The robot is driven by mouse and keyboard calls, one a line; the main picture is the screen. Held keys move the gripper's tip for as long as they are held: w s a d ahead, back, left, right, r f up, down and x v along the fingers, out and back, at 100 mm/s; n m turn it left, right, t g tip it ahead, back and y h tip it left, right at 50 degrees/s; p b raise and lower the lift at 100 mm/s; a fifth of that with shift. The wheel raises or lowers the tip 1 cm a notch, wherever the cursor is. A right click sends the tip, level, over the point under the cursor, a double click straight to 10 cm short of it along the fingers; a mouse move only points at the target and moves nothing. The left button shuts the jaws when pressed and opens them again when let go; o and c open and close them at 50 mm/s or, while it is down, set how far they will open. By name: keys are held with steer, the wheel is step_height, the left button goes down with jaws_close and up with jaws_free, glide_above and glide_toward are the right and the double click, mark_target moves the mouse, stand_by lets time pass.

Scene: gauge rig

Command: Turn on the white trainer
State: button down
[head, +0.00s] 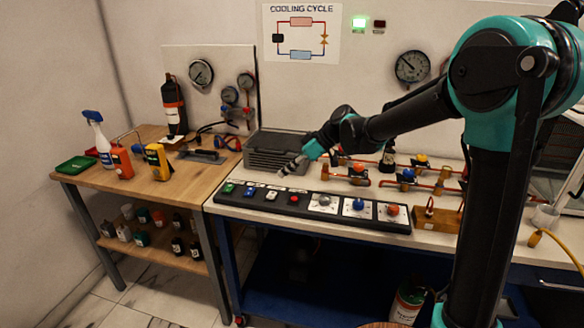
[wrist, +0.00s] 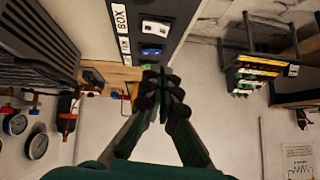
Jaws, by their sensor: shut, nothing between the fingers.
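The white trainer is a white-topped bench (head: 450,238) with a black control panel (head: 310,212) along its front edge. From left to right the panel has a green switch (head: 228,188), a blue switch (head: 249,191), a white switch (head: 271,195), a red button (head: 293,199) and several knobs. My gripper (head: 284,172) is shut and empty above and behind the panel's left half. In the wrist view my gripper (wrist: 163,76) appears beside the panel's end, with a blue switch (wrist: 154,28) and a white switch (wrist: 150,51) close by. Contact cannot be told.
A grey finned unit (head: 276,152) stands behind my gripper. Brass valves with coloured handles (head: 357,172) sit to the right on the bench. A wooden table (head: 98,187) at left holds a spray bottle (head: 97,138) and meters.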

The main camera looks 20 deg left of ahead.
mark_target(268, 194)
steer(key=x, duration=0.5)
steer(key=shift+a, duration=0.1)
steer(key=f, duration=0.3)
steer(key=shift+s+f, duration=0.1)
steer(key=shift+s, duration=0.15)
steer(key=shift+f, duration=0.3)
steer(key=shift+s+f, duration=0.15)
steer(key=shift+f, duration=0.1)
steer(key=shift+w+r, duration=0.25)
steer(key=shift+w, duration=0.55)
